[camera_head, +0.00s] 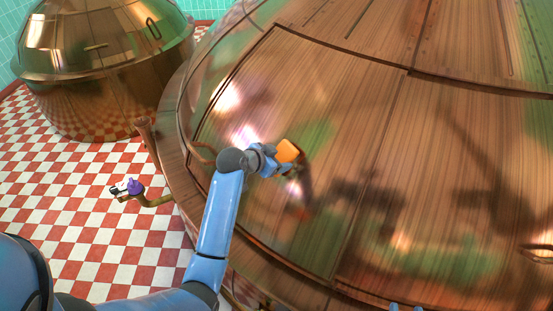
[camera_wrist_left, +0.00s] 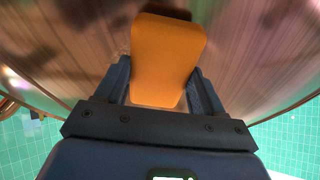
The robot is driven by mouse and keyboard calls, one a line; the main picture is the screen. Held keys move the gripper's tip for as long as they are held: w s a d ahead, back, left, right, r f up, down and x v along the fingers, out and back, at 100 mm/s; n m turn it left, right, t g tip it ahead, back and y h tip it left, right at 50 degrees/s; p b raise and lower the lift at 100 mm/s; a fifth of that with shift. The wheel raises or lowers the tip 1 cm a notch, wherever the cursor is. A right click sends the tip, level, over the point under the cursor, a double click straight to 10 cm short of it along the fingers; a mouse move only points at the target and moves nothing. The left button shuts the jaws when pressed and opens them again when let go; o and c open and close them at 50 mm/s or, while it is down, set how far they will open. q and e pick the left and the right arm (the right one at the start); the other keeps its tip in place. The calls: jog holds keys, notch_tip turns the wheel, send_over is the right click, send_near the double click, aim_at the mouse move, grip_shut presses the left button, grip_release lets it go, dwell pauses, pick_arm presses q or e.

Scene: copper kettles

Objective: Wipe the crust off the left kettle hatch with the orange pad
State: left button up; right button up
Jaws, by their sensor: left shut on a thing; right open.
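My left gripper (camera_head: 274,156) is shut on the orange pad (camera_head: 288,150), close to the hatch panel (camera_head: 335,120) of the large copper kettle. In the left wrist view, the pad (camera_wrist_left: 167,55) sticks out between the fingers of the left gripper (camera_wrist_left: 162,92). I cannot tell whether the pad touches the copper. A small tan, speckled patch, perhaps crust, shows beside the pad in the left wrist view; no clear crust shows in the head view. Two blue tips of my right gripper (camera_head: 406,308) show at the bottom edge, apart and empty.
A second copper kettle (camera_head: 105,70) stands at the back left on the red and white checked floor (camera_head: 75,215). A pipe with a purple fitting (camera_head: 136,187) juts out beside the large kettle's rim. Reflections cover the copper.

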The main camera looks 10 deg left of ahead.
aim_at(305, 169)
pick_arm(q)
jog(key=shift+b+x, duration=0.55)
jog(key=shift+x, duration=0.25)
jog(key=shift+s, duration=0.1)
jog(key=shift+s+d+p, duration=0.35)
jog(key=shift+s+d, duration=0.05)
jog(key=shift+d, duration=0.35)
jog(key=shift+s+d+p, duration=0.35)
jog(key=shift+s+d, duration=0.05)
jog(key=shift+d, duration=0.4)
jog(key=shift+s+d+f+p, duration=0.1)
jog(key=shift+s+d+p, duration=0.2)
jog(key=shift+d, duration=0.6)
jog(key=shift+s+d+p, duration=0.1)
jog(key=shift+s+d, duration=0.3)
jog(key=shift+d, duration=0.55)
jog(key=shift+a, duration=0.2)
